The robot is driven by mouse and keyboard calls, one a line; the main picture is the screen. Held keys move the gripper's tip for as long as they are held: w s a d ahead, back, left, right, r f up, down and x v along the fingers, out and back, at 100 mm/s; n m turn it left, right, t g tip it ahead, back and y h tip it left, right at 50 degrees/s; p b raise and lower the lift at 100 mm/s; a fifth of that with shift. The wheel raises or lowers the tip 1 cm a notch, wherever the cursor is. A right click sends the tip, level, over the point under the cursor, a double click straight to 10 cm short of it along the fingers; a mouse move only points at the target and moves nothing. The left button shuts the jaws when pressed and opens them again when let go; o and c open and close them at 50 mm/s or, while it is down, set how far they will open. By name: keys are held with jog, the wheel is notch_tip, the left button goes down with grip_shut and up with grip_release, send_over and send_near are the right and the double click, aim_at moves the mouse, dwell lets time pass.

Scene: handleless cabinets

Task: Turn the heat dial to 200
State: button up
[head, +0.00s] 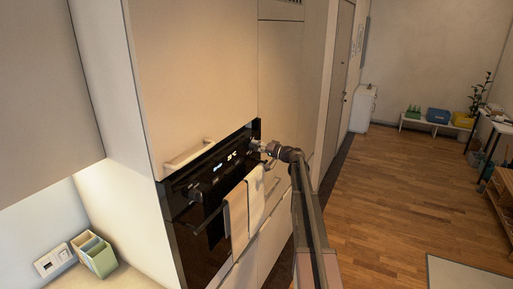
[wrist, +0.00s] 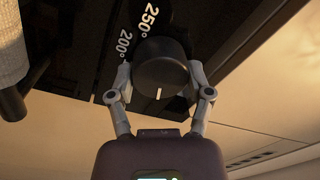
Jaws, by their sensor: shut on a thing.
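The heat dial (wrist: 162,62) is a round black knob on the black oven panel in the wrist view. Its white pointer line faces the bottom of the picture, toward my wrist. The white marks "250°" and "200°" lie above and to the upper left of the dial, and the pointer is at neither. My gripper (wrist: 160,79) is shut on the dial, one finger on each side. In the head view my gripper (head: 260,147) is at the right end of the panel of the black oven (head: 190,220), and it mostly hides the dial.
A towel (head: 236,215) hangs on the oven door's bar, close below my arm. Another knob (head: 195,191) is at the panel's left end. A pale handle (head: 188,156) is on the cabinet above. The wooden floor to the right is open.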

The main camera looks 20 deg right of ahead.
jog(key=m, duration=0.6)
jog(key=shift+w+t, duration=0.1)
jog(key=shift+t, duration=0.2)
jog(key=m, duration=0.5)
jog(key=shift+f+m+h, duration=0.1)
jog(key=shift+m+h, duration=0.2)
jog(key=shift+h, duration=0.1)
jog(key=m, duration=0.5)
jog(key=shift+a+f+m, duration=0.1)
jog(key=shift+m, duration=0.3)
jog(key=m, duration=0.5)
jog(key=shift+h, duration=0.3)
jog(key=shift+a, duration=0.1)
jog(key=o, duration=1.1)
jog(key=shift+o, duration=0.2)
jog(key=shift+s, duration=0.25)
